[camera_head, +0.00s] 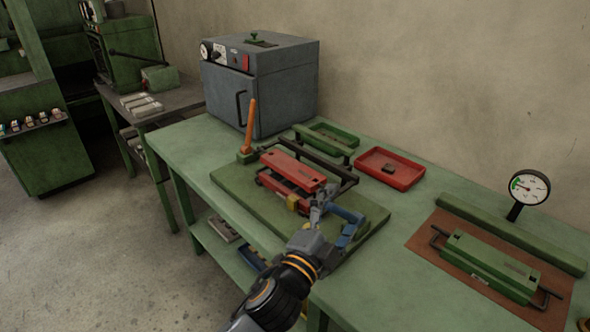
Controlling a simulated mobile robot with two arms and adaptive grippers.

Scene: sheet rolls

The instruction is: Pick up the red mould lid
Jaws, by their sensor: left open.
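The red mould lid (293,170) is a flat red block with a small dark mark on top. It lies on or just above another red mould part (282,190), on a dark green board (235,189); I cannot tell whether the two touch. A blue part (348,224) shows just right of the gripper. My right gripper is out of view.
An orange-handled lever (251,125) stands upright left of the mould, and a dark frame runs behind it. A red tray (413,178), a green mould (490,262) and a gauge (529,187) are to the right. A grey oven (286,80) stands behind.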

